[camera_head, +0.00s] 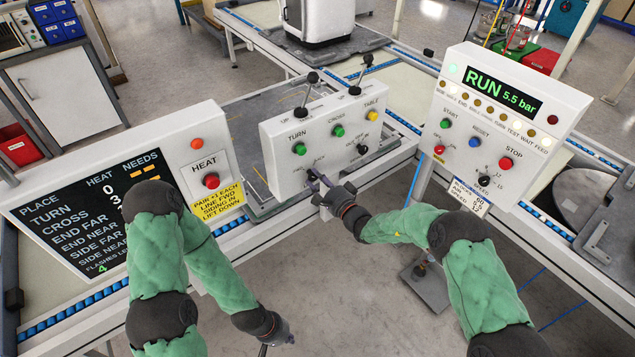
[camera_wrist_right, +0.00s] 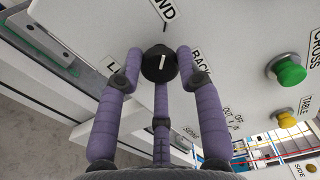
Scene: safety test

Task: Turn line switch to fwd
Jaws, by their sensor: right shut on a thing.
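The line switch is a black rotary knob with a white pointer mark, seen in the right wrist view (camera_wrist_right: 158,64). It sits on the front of the white middle control box (camera_head: 283,171). The pointer mark leans slightly right of straight up in that view. In the head view the gripper and fingers hide the knob. My left gripper (camera_head: 277,338) hangs low, apart from the boxes; its fingers are unclear.
The middle box has green buttons (camera_head: 299,149), a yellow button (camera_head: 373,116), another black knob (camera_head: 362,150) and levers on top. A HEAT panel (camera_head: 207,162) with a red button stands left. A RUN panel (camera_head: 499,125) with buttons stands right. Floor shows in front.

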